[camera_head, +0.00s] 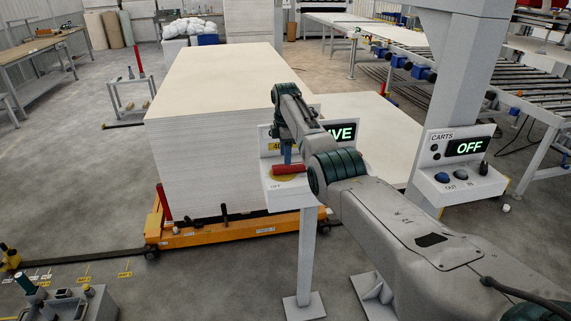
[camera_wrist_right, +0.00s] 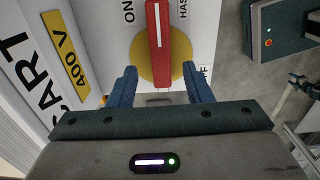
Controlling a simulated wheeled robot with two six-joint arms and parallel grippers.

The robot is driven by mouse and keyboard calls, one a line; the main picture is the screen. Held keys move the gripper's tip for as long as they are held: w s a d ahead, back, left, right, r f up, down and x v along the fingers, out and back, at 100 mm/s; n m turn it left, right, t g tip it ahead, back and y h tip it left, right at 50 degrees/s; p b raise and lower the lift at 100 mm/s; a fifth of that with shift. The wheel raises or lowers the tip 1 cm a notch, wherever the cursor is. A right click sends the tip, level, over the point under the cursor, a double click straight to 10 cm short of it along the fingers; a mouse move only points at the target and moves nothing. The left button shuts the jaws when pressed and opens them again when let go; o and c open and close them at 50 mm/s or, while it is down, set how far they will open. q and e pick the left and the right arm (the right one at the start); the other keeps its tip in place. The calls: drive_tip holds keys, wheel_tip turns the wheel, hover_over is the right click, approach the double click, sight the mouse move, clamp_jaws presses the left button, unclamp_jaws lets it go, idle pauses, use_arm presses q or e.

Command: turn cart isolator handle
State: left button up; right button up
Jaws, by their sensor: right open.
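The red isolator handle (camera_head: 290,169) with a white stripe lies across a yellow disc on the white post-mounted panel (camera_head: 292,193). In the wrist view the handle (camera_wrist_right: 158,40) points up the picture over the yellow disc (camera_wrist_right: 181,58). My right gripper (camera_head: 287,154) is at the panel, above the handle. In the wrist view its two blue fingers (camera_wrist_right: 160,80) are apart, on either side of the handle's near end, with a gap on both sides. ON and OFF labels show beside the disc. My right arm hides part of the panel and its green display (camera_head: 345,132), which shows "VE".
A tall board stack (camera_head: 205,160) on an orange cart (camera_head: 225,232) is behind the panel. Open floor lies to the left.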

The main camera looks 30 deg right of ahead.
wheel_tip(320, 180, up, 6)
drive_tip(key=b, duration=0.1)
drive_tip(key=shift+r+b, duration=0.2)
drive_tip(key=shift+b, duration=0.1)
idle(0.3)
